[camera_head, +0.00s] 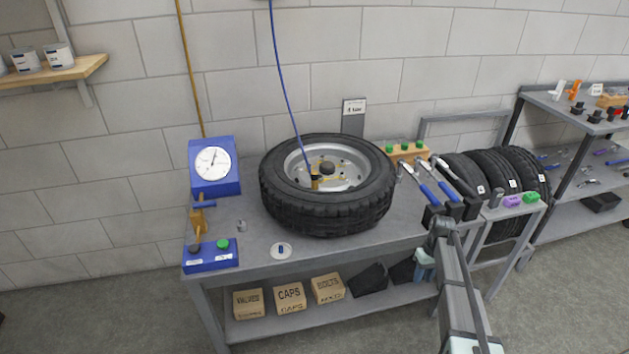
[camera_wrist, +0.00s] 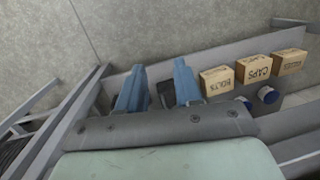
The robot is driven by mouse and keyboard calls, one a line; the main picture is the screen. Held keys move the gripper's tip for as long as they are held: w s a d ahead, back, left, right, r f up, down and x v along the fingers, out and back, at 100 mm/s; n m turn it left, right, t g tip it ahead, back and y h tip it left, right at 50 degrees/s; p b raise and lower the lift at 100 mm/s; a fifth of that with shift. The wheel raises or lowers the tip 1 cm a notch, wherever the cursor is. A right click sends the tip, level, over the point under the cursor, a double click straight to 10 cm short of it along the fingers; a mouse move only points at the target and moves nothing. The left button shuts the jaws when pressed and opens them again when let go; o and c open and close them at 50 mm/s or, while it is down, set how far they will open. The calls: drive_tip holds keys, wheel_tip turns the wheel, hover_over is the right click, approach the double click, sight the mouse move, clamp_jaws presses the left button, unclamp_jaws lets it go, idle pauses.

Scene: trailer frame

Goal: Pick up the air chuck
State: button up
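The air chuck (camera_head: 315,182) looks to be the brass-coloured fitting at the lower end of the blue hose (camera_head: 285,85). It rests at the hub of the wheel, inside the tire (camera_head: 325,215) lying flat on the workbench (camera_head: 355,243). My gripper (camera_head: 424,268) is at the bench's front right, well away from the fitting. In the wrist view my gripper (camera_wrist: 158,75) has its two blue fingers apart with nothing between them. The fitting does not show in the wrist view.
A blue gauge (camera_head: 213,166) and blue control box (camera_head: 211,256) stand left of the tire. Cardboard boxes (camera_head: 289,298) sit on the lower shelf. More tires (camera_head: 497,172) stand at the far right.

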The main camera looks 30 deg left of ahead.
drive_tip(key=w+a+r, duration=0.2)
drive_tip(key=a+r, duration=0.1)
drive_tip(key=r, duration=0.1)
drive_tip(key=w+a+r+n, duration=0.1)
drive_tip(key=w+a+r, duration=0.2)
drive_tip(key=r, duration=0.2)
drive_tip(key=w+a+r+n+t, duration=0.1)
drive_tip(key=w+a+r, duration=0.2)
drive_tip(key=r, duration=0.1)
drive_tip(key=shift+w+a+r+y, duration=0.15)
drive_tip(key=shift+a+y, duration=0.1)
drive_tip(key=shift+y, duration=0.05)
drive_tip(key=w+a+r+n, duration=0.1)
drive_tip(key=a+r, duration=0.4)
drive_tip(key=r, duration=0.1)
drive_tip(key=w+a+r+n, duration=0.1)
drive_tip(key=a+r, duration=0.4)
drive_tip(key=r, duration=0.1)
drive_tip(key=w+a+r+n+t, duration=0.1)
drive_tip(key=a+r, duration=0.4)
drive_tip(key=r, duration=0.1)
drive_tip(key=shift+w+a+r, duration=0.1)
drive_tip(key=shift+a+r, duration=0.1)
drive_tip(key=shift+r, duration=0.05)
wheel_tip(320, 180, up, 6)
drive_tip(key=n, duration=0.2)
hover_over(315, 172)
drive_tip(key=shift+h, duration=0.4)
wheel_tip(315, 172, down, 14)
drive_tip(key=shift+a+f, duration=0.1)
